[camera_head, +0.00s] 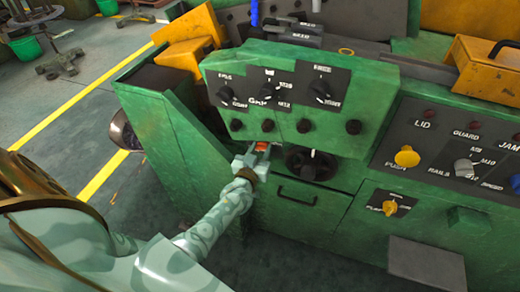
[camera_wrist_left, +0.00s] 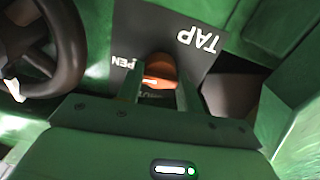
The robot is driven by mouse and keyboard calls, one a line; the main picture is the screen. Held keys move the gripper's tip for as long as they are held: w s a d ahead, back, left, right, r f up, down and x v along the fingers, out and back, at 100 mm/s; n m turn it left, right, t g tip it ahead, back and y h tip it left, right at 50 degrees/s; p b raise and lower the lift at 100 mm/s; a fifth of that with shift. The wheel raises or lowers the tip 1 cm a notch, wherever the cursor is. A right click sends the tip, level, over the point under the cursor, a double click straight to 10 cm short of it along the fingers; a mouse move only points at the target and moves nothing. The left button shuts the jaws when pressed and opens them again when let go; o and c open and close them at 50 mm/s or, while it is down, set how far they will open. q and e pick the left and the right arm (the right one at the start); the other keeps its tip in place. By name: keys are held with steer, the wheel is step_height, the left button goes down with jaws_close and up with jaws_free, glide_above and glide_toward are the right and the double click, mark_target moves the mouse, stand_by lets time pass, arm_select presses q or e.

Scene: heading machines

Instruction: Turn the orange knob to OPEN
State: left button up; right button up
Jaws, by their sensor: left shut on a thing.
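The orange knob (camera_wrist_left: 160,72) sits on a dark plate (camera_wrist_left: 208,25) lettered "TAP", with part of "OPEN" showing beside it in the left wrist view. In the head view only a small bit of the orange knob (camera_head: 262,146) shows, below the overhanging green panel. My left gripper (camera_wrist_left: 160,98) has one finger on each side of the knob and is shut on it. It also shows in the head view (camera_head: 258,158), at the end of my pale patterned arm. The knob's pointer setting is hard to read. My right gripper is not in view.
A black handwheel (camera_head: 311,163) is just right of the knob and close to the gripper. The green panel (camera_head: 300,98) with several black knobs overhangs above. A drawer handle (camera_head: 296,196) is below. A yellow knob (camera_head: 389,207) is further right. Open floor lies left.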

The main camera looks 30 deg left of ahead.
arm_select(q)
steer(key=shift+s+f+m, duration=0.1)
steer(key=shift+f+m, duration=0.05)
steer(key=shift+m, duration=0.25)
steer(key=o, duration=1)
steer(key=shift+p+v, duration=1.65)
steer(key=shift+v, duration=6.5)
